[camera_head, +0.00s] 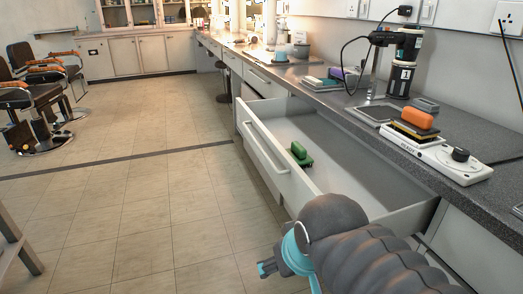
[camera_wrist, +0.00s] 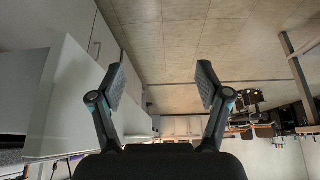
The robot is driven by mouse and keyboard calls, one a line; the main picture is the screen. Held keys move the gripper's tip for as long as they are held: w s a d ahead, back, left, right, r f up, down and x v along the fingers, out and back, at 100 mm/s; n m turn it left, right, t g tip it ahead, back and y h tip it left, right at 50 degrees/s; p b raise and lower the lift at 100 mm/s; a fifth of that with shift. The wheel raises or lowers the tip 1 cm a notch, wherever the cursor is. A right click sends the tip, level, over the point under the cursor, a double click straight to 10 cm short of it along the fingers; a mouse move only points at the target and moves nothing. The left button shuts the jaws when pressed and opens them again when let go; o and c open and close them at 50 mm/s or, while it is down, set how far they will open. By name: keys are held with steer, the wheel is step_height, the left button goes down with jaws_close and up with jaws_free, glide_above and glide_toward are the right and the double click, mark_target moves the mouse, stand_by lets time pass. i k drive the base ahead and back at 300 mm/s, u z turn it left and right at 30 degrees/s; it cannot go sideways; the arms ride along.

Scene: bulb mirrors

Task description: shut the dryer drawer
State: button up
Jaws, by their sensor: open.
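The dryer drawer (camera_head: 265,158) is pulled far out from under the grey counter in the head view. It is white, with a long bar handle on its front panel. A green object (camera_head: 300,155) lies inside it. My gripper (camera_head: 268,268) is low in front of the drawer's near end, on the floor side, apart from the handle; my arm hides the drawer's near front corner. In the wrist view my gripper (camera_wrist: 160,88) is open and empty, its two fingers wide apart. The drawer (camera_wrist: 65,95) shows at the left of that view, turned sideways.
Barber chairs (camera_head: 35,95) stand far left. The tiled floor (camera_head: 150,190) left of the drawer is clear.

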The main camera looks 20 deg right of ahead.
mark_target(391, 198)
steer(key=k, duration=0.5)
steer(key=z, duration=1.7)
steer(key=k, duration=0.9)
steer(key=u, duration=1.65)
steer(key=i, duration=0.5)
steer(key=u, duration=0.05)
